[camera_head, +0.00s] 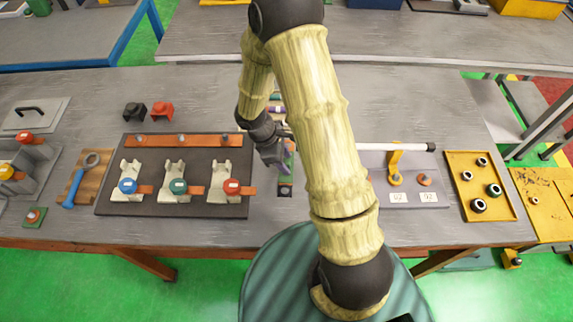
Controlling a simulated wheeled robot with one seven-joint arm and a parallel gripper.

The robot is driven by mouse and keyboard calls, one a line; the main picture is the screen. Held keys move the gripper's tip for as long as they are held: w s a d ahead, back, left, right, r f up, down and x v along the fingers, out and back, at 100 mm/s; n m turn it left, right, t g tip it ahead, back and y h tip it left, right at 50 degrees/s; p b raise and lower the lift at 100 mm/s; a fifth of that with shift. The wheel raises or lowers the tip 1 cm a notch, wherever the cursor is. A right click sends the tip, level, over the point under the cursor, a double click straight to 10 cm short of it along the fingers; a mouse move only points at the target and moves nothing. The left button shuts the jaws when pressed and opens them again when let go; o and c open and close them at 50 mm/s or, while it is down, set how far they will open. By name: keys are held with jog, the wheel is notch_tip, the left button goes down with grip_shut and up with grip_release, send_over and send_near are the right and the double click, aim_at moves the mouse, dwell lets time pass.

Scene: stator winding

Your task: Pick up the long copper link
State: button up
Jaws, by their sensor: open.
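A long copper-coloured bar (160,141) lies along the back of a dark board (112,203), with several bolt-like studs along it. Shorter copper-coloured tabs (194,190) sit beside the pale terminal stands on the same board. I cannot tell for certain which piece is the long copper link; part of the table is hidden behind my arm. My gripper (279,160) is open, just right of the dark board. It is over or near a narrow dark strip (286,189) holding small parts, partly hidden by the gripper.
Pale stands with blue, green and red caps (231,186) rise from the dark board. On the right are an orange post with a white rod (396,160) and a yellow tray (482,210) with several rings.

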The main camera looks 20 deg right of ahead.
jog(key=shift+c, duration=0.3)
grip_shut()
notch_tip(320, 180, up, 10)
dwell(0.6)
dwell(0.4)
